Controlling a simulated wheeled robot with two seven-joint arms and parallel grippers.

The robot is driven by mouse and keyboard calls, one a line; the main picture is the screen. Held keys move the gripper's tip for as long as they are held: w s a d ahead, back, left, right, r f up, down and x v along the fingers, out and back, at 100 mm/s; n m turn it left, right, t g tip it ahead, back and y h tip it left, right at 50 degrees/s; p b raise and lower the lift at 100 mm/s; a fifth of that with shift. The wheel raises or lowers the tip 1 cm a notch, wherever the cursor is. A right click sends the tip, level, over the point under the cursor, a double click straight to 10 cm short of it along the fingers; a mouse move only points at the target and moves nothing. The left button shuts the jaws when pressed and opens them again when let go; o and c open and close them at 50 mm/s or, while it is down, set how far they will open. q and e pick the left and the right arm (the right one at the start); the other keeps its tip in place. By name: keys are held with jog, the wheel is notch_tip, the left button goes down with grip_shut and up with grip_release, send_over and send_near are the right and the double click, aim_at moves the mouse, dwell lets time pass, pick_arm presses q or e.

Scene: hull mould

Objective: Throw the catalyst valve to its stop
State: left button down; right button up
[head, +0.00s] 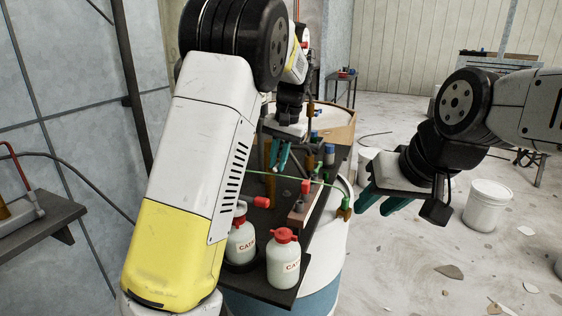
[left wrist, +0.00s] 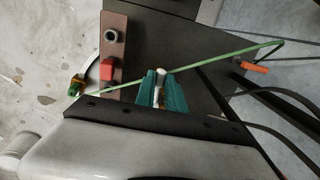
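My left gripper (head: 281,157) has teal fingers and points down over the dark board. In the left wrist view its fingers (left wrist: 161,88) stand close on both sides of a pale-topped upright piece with yellow below and appear shut on it. I cannot tell for sure whether this piece is the catalyst valve's handle. A brown block (left wrist: 114,35) with a red knob (left wrist: 107,70) stands beside it; the block also shows in the head view (head: 303,208). My right gripper (head: 382,199) is open and empty, right of the board.
Two white jugs with red caps (head: 241,243) (head: 284,262) stand on the dark board's near end. A thin green line (left wrist: 215,65) crosses by the left fingers. A green-and-brass fitting (head: 344,208) sits at the board's right. A white bucket (head: 487,205) stands on the floor.

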dwell(0.3)
pick_arm(q)
jog(key=f+t, duration=0.1)
jog(key=t+h, duration=0.1)
jog(key=t, duration=0.1)
jog(key=shift+s+f, duration=0.35)
jog(key=shift+w+f+n+t+h, duration=0.15)
jog(key=shift+f+t, duration=0.15)
jog(key=shift+t, duration=0.35)
jog(key=shift+s+f+n+t+h, duration=0.1)
jog(key=shift+f+t, duration=0.25)
jog(key=shift+t, duration=0.25)
jog(key=shift+w+f+n+t+h, duration=0.15)
jog(key=shift+f+t, duration=0.15)
jog(key=shift+t, duration=0.35)
jog(key=shift+s, duration=0.1)
jog(key=c, duration=1.4)
grip_release()
jog(key=v, duration=0.7)
jog(key=shift+s+r, duration=0.25)
jog(key=shift+r, duration=0.05)
